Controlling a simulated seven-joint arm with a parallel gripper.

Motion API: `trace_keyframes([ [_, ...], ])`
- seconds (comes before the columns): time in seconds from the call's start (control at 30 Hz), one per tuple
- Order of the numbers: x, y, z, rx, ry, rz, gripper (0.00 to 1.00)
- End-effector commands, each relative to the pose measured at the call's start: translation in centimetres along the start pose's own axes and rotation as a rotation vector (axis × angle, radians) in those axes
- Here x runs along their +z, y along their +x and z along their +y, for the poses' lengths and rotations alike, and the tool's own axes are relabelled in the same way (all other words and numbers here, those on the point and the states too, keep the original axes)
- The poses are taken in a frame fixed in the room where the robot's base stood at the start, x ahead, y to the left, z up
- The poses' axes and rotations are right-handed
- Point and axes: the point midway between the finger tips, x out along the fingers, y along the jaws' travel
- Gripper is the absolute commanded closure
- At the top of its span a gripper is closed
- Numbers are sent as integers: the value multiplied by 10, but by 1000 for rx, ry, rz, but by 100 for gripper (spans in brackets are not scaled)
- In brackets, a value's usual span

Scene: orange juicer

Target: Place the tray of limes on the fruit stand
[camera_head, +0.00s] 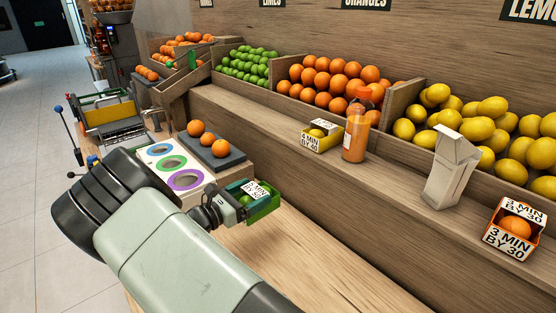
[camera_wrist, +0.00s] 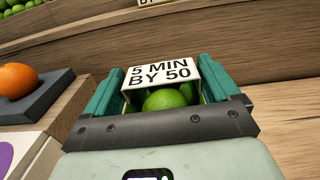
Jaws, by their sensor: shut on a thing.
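The tray of limes is a small green tray (camera_head: 266,206) with a white label reading "5 MIN BY 50". My gripper (camera_head: 247,203) is shut on it, with one teal finger on each side of the tray in the wrist view (camera_wrist: 160,95). A green lime (camera_wrist: 165,99) shows inside the tray under the label. The tray is in front of the fruit stand (camera_head: 300,150), beside its wooden ledge and over the lower wooden surface. Whether it touches that surface I cannot tell. My arm hides part of the area below.
A yellow tray (camera_head: 322,136), an orange juice bottle (camera_head: 357,130), a white carton (camera_head: 452,170) and an orange tray (camera_head: 514,230) stand on the ledge. The ledge left of the yellow tray is clear. Oranges on a dark board (camera_head: 216,152) and a panel with coloured rings (camera_head: 175,168) are nearby.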

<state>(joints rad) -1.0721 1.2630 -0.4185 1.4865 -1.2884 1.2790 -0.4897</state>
Motion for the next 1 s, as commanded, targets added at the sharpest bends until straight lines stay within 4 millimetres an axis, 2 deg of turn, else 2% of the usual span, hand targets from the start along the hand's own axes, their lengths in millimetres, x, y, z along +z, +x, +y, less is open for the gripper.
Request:
trace_keyframes([
  [0.03, 18, 13, -15, -26, 0, -1, 47],
  [0.2, 72, 44, -69, -73, -8, -9, 47],
  [0.3, 100, 58, -105, -86, -10, -7, 47],
  [0.5, 147, 72, -176, -77, -10, 1, 47],
  [0.6, 163, 73, -207, -62, -6, 7, 47],
  [0.73, 177, 72, -236, -42, -1, 10, 47],
  [0.83, 183, 71, -249, -32, 1, 12, 47],
  [1.0, 185, 71, -256, -25, 3, 13, 47],
])
